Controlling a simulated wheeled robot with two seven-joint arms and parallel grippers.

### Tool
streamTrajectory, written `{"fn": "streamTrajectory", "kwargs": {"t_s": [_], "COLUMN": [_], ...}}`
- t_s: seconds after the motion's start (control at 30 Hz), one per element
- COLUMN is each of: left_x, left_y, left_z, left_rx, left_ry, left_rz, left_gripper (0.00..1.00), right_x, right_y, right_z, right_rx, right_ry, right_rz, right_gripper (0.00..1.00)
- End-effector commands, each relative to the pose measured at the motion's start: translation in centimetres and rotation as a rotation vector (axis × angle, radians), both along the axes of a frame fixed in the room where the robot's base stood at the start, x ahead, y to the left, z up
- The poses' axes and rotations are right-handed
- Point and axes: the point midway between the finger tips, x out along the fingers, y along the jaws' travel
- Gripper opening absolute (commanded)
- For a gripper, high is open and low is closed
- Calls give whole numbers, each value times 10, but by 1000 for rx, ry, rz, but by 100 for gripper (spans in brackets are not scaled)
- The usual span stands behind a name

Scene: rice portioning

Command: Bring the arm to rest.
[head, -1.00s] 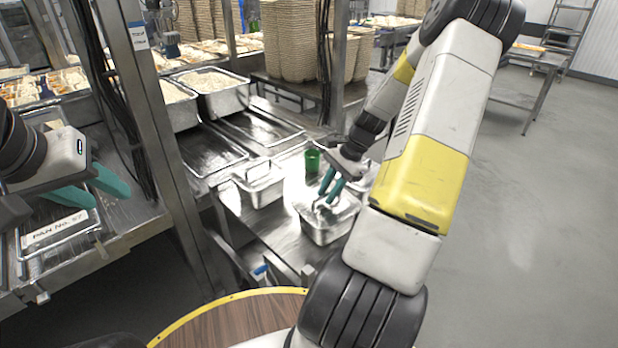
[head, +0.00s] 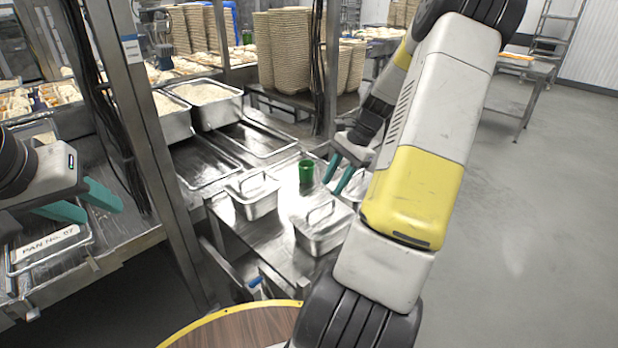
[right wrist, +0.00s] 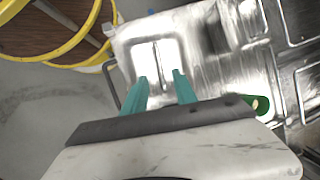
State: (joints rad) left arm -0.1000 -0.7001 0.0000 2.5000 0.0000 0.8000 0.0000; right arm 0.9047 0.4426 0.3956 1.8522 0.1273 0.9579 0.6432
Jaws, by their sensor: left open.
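My right gripper (head: 340,174) is open and empty, its two teal fingers apart, raised above the steel table near a lidded steel pan (head: 318,238). In the right wrist view the fingers (right wrist: 160,92) stand in front of that lidded pan (right wrist: 140,52) with its bar handle between them; nothing is held. My left gripper (head: 88,204) is open at the left edge, with its teal fingers spread and empty near a pan labelled with a number (head: 52,245).
Another lidded pan (head: 257,203) and a green cup (head: 306,172) stand on the steel table (head: 272,238). Rice pans (head: 215,112) and stacked baskets (head: 283,50) are behind. A metal post (head: 145,130) stands at the left. Open floor (head: 510,220) lies to the right.

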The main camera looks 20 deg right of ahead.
Motion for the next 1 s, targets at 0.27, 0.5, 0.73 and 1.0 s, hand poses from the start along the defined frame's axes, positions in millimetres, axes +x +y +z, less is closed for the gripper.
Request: {"fn": "streamTrajectory", "kwargs": {"t_s": [0.27,0.5,0.73,1.0], "left_x": [0,0,0,0], "left_y": [0,0,0,0], "left_z": [0,0,0,0], "left_rx": [0,0,0,0], "left_ry": [0,0,0,0], "left_rz": [0,0,0,0], "left_gripper": [41,41,41,41], "right_x": [0,-1,-25,-87], "right_y": [0,17,83,154], "right_z": [0,20,93,164], "right_rx": [0,-52,-252,-453], "right_ry": [0,-31,-185,-441], "right_rz": [0,77,392,764], "right_gripper": [34,34,34,34]}}
